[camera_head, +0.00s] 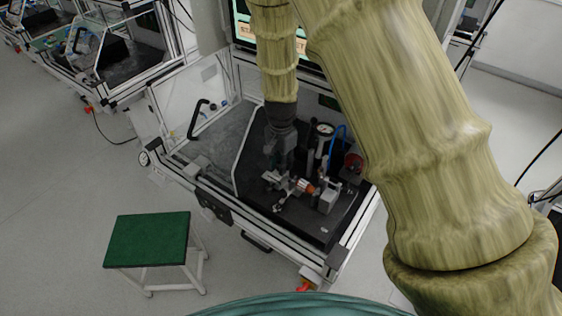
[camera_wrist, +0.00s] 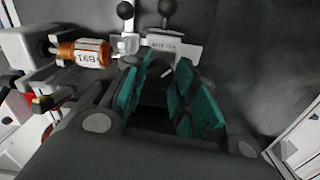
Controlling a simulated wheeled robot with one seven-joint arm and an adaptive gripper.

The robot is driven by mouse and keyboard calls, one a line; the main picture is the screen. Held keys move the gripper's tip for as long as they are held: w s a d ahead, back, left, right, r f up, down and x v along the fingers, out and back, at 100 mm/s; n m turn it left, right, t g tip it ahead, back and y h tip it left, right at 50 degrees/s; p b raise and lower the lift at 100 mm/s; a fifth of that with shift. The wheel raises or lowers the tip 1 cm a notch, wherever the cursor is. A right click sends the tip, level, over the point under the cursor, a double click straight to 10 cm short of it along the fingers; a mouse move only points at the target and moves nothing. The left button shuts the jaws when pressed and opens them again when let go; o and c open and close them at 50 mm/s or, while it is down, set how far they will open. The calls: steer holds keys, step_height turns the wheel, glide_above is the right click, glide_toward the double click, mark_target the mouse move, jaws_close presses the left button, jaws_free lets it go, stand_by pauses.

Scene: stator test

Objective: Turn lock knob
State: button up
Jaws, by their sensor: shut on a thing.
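The lock knob (camera_wrist: 158,76) is a dark round knob with a short white mark, seen between my fingers in the wrist view. My gripper (camera_wrist: 165,88) has teal finger pads that stand on either side of the knob and are shut on it. In the head view my gripper (camera_head: 277,152) reaches down over the test bench, and the knob cannot be made out there. A stator with copper-coloured winding and a white label (camera_wrist: 85,54) lies left of my fingers. It also shows as a small orange part in the head view (camera_head: 306,187).
Two black ball-ended levers (camera_wrist: 168,8) stand just beyond the fingers on a pale bracket (camera_wrist: 172,47). A gauge (camera_head: 325,130), a blue hose (camera_head: 337,137) and a red part (camera_head: 353,162) are close right of my gripper. A green-topped stool (camera_head: 148,240) stands in front of the bench.

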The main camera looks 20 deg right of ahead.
steer(key=o, duration=1.1)
steer(key=shift+c, duration=0.2)
step_height(320, 180, up, 12)
stand_by(0.5)
